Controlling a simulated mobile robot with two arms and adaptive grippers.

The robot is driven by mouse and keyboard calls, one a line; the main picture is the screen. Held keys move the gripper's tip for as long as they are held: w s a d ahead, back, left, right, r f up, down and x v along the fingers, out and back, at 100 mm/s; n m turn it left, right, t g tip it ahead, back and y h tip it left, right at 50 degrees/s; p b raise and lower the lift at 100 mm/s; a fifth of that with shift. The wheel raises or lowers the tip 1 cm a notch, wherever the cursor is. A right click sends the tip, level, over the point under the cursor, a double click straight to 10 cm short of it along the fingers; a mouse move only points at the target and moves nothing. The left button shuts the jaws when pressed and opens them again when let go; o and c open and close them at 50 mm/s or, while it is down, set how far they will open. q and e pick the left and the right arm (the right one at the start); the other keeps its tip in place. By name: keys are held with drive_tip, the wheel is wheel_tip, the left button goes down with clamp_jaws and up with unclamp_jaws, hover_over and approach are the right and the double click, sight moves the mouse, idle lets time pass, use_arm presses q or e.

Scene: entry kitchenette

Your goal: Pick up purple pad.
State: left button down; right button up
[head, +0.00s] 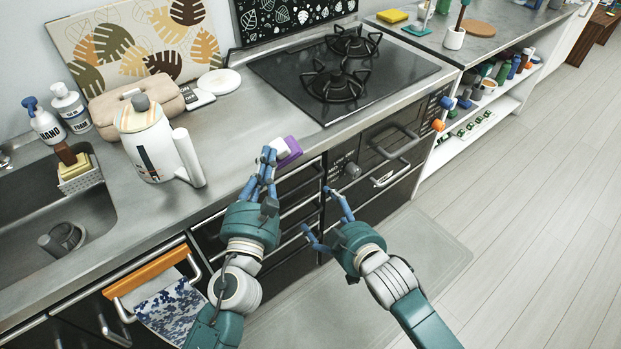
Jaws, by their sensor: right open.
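The purple pad (291,151), with a white part on its left side, is at the counter's front edge, left of the stove. My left gripper (268,162) is right at the pad, its fingertips close together against or just beside the white part. The fingers hide part of the pad, so I cannot tell whether they grip it or whether it rests on the counter. My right gripper (316,211) is open and empty, in front of the drawers and lower than the counter top.
A white kettle (151,143) stands left of the pad, near a tan bag (166,96). The black stove (340,75) is behind and to the right. The sink (50,215) is far left. The counter (228,140) between kettle and pad is bare. Oven handles (398,150) stick out at right.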

sight(287, 156)
use_arm(q)
drive_tip(key=shift+a+f, duration=0.1)
drive_tip(key=shift+f, duration=0.25)
use_arm(e)
drive_tip(key=a+r+t+y, duration=0.1)
drive_tip(key=a+r, duration=0.1)
drive_tip(key=r, duration=0.5)
drive_tip(key=s+a+r+n+y, duration=0.1)
drive_tip(key=a+r, duration=0.1)
drive_tip(key=r, duration=0.6)
drive_tip(key=shift+s+r+n+t+y, duration=0.2)
drive_tip(key=shift+s+n+t+y, duration=0.1)
drive_tip(key=shift+t, duration=0.1)
drive_tip(key=shift+a, duration=0.1)
drive_tip(key=x, duration=1.2)
drive_tip(key=c, duration=1.5)
drive_tip(key=shift+o, duration=0.2)
